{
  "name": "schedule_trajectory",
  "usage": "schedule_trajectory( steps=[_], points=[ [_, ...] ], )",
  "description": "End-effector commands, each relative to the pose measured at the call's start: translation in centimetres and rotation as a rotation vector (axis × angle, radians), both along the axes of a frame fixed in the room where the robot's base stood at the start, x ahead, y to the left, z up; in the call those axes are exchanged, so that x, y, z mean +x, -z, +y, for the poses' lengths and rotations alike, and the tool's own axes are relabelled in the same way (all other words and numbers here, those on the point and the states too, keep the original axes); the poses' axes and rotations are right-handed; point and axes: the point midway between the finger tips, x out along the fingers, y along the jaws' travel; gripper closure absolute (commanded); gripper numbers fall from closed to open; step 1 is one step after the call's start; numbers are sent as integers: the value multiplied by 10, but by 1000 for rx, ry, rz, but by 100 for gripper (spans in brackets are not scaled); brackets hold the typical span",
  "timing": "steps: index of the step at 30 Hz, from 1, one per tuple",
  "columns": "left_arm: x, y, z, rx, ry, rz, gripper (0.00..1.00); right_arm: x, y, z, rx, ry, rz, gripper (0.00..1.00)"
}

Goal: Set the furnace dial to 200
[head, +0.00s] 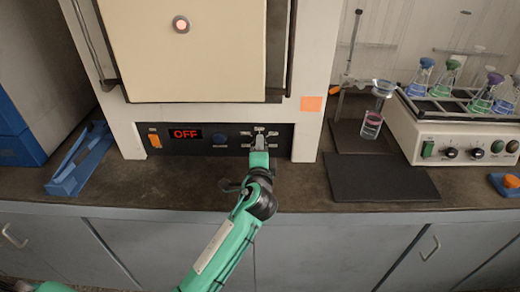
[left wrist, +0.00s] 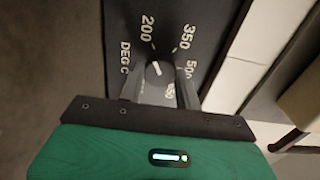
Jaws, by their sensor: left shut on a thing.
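The furnace (head: 215,60) stands on the bench with a dark control panel (head: 175,147) along its bottom. Its display (head: 185,134) reads OFF in red. My left gripper (head: 259,138) reaches the panel's right part and hides most of the dial. In the left wrist view the dial (left wrist: 157,70) sits between the two fingers of my left gripper (left wrist: 160,86), which are shut on it. A short white mark shows on the dial; which number it points to I cannot tell. The labels 200, 350, 500 and DEG C surround it. My right gripper is in no view.
A blue rack (head: 78,160) lies left of the furnace. A dark mat (head: 380,182), a stand and a shaker (head: 450,135) with several flasks are to the right.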

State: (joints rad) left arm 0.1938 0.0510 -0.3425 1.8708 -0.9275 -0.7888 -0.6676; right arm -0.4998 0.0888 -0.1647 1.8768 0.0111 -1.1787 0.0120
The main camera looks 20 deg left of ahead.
Motion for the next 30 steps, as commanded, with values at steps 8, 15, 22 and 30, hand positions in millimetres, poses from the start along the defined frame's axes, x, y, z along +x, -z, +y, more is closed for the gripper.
schedule_trajectory(
  steps=[8, 15, 22, 30],
  points=[
    [0, 2, 1, -4, -2, 3, 89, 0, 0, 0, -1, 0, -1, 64],
    [0, 1, 0, -4, -1, 2, 45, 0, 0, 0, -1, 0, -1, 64],
    [-1, 1, 0, -2, 0, 1, 45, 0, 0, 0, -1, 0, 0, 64],
    [-29, 2, -8, -5, 1, 2, 45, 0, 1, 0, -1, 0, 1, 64]
  ],
)
